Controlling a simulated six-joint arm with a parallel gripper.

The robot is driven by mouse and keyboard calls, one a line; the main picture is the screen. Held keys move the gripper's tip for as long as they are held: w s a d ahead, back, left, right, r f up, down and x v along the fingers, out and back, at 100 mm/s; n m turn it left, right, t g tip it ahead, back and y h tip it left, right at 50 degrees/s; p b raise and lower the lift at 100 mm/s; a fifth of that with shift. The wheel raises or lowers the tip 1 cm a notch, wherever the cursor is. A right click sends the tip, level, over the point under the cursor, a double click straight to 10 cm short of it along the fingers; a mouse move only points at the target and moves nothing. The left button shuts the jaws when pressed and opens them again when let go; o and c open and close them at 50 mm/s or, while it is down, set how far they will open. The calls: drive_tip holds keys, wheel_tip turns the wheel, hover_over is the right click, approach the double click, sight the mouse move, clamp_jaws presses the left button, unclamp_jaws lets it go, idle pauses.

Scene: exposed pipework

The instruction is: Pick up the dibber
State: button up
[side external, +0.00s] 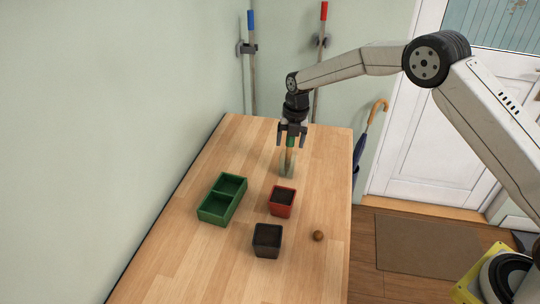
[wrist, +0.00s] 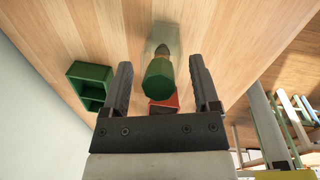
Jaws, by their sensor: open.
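The dibber (side external: 289,157) has a green handle and a wooden shaft. It stands upright in a clear glass holder (side external: 286,170) near the far end of the table. My gripper (side external: 291,143) points down over it, fingers open on either side of the handle top. In the wrist view the green handle (wrist: 158,80) lies between the two open fingers (wrist: 160,64), with gaps on both sides. The glass (wrist: 164,38) shows beyond the handle. The dibber's lower end is seen only through the glass.
A red pot (side external: 282,210), a dark pot (side external: 267,241) and a green two-part tray (side external: 211,208) stand nearer on the wooden table (side external: 185,262). A small brown ball (side external: 318,236) lies at right. Long-handled tools hang on the wall behind. The table's left foreground is clear.

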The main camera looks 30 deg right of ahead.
clamp_jaws()
drive_tip(key=shift+r, duration=0.2)
wheel_tip(320, 180, up, 10)
drive_tip(key=shift+f, duration=0.15)
idle(0.5)
drive_tip(key=shift+a, duration=0.1)
idle(0.4)
drive_tip(key=s+a+r+h, duration=0.2)
drive_tip(key=s+a, duration=0.7)
drive_tip(key=a, duration=0.1)
drive_tip(key=shift+s+n, duration=0.3)
drive_tip(key=shift+n, duration=0.1)
